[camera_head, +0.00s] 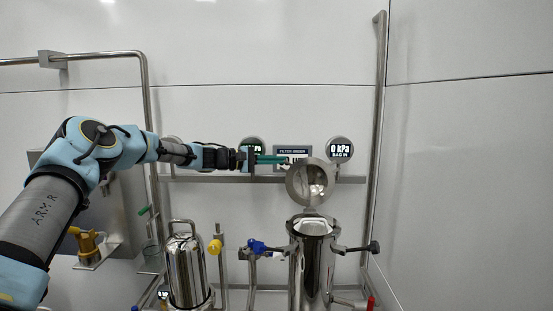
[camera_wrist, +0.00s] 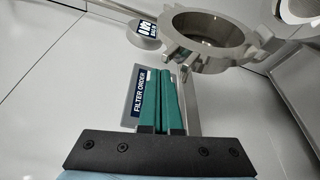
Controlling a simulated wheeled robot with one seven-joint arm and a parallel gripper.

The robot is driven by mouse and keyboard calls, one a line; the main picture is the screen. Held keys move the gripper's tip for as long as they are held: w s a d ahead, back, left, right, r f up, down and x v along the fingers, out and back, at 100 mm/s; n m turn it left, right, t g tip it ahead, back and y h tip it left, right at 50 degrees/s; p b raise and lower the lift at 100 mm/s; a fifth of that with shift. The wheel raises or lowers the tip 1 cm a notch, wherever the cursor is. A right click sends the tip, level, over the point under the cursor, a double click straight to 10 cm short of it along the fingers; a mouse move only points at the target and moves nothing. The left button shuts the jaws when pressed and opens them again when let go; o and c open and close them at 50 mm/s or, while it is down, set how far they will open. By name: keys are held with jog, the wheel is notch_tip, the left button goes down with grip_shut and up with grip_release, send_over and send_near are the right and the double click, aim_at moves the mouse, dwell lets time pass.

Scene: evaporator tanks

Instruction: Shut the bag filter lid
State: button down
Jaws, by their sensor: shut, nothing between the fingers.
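The bag filter lid (camera_head: 311,183) is a round steel cover standing open, tilted up above the rear of the steel bag filter housing (camera_head: 313,226). The housing's mouth is uncovered. In the wrist view the lid shows as a thick steel ring with lugs (camera_wrist: 170,44). My gripper (camera_head: 284,159), with green fingers, is shut and empty beside the lid's upper left edge. In the wrist view the closed fingers (camera_wrist: 169,75) point toward the lid's near rim. I cannot tell whether they touch it.
Clamp arms with a blue knob (camera_head: 257,246) and a black knob (camera_head: 375,247) flank the housing. A second steel vessel (camera_head: 187,270) stands left. A rail with gauges (camera_head: 340,148) runs behind. A vertical pipe (camera_head: 376,130) stands right.

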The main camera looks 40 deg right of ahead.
jog(key=shift+s+a, duration=0.2)
jog(key=shift+s, duration=0.1)
jog(key=shift+s+b, duration=0.1)
jog(key=shift+b, duration=0.45)
jog(key=shift+s+a+r+m+b, duration=0.1)
jog(key=shift+s+a+m+b, duration=0.15)
jog(key=shift+m+b, duration=0.25)
